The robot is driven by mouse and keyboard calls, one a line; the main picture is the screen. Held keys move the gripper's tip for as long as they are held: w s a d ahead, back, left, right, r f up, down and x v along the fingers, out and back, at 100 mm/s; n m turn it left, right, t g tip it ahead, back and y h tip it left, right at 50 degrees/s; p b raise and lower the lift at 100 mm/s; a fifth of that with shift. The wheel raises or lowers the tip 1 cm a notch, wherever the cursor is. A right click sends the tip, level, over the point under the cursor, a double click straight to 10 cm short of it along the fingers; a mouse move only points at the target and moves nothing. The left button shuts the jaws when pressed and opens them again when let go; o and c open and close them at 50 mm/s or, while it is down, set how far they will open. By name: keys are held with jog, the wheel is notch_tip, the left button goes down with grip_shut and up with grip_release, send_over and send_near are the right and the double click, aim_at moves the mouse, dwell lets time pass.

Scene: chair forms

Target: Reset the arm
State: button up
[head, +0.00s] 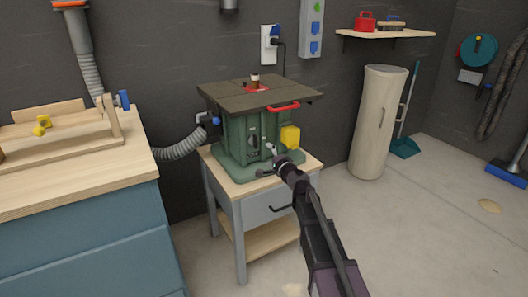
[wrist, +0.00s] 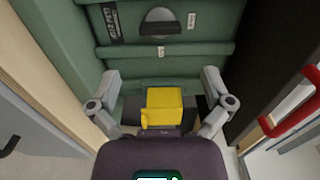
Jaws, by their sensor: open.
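My arm reaches up from the bottom of the head view. My gripper (head: 267,160) is in front of the green machine (head: 232,140) on its stand. In the wrist view my gripper (wrist: 160,78) has its fingers spread wide, with nothing held. A yellow box (wrist: 162,106) shows between the fingers in that view, apart from both. The yellow box also shows at the machine's right side in the head view (head: 290,137). The machine's green body (wrist: 165,60) fills the upper middle of the wrist view. Whether a finger touches the machine cannot be told.
The stand (head: 238,190) has a wooden top and a drawer with a dark handle. A red handle (head: 284,106) is on the machine's tabletop edge. A blue workbench (head: 80,230) stands at left. A pale cylinder (head: 377,125) stands at right. Floor at right is mostly clear.

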jog(key=shift+s+d, duration=0.2)
jog(key=shift+s, duration=0.1)
jog(key=s+d+f+n+g+h, duration=0.1)
jog(key=s+d+f+n+g, duration=0.35)
jog(key=s+f, duration=0.35)
jog(key=s+d+f+n+g+h, duration=0.25)
jog(key=s+f+n+g, duration=0.3)
jog(key=s, duration=0.45)
jog(key=s+d+f+n+g+h, duration=0.1)
jog(key=s+d+f+g+h, duration=0.15)
jog(key=s+d, duration=0.45)
jog(key=s+d+f+g+h, duration=0.2)
jog(key=s+d+g+h, duration=0.15)
jog(key=s+d, duration=0.4)
notch_tip(320, 180, up, 32)
jog(key=t+p, duration=0.1)
jog(key=p, duration=3.2)
jog(key=shift+w+r, duration=0.2)
jog(key=shift+r, duration=0.05)
jog(key=shift+h, duration=0.25)
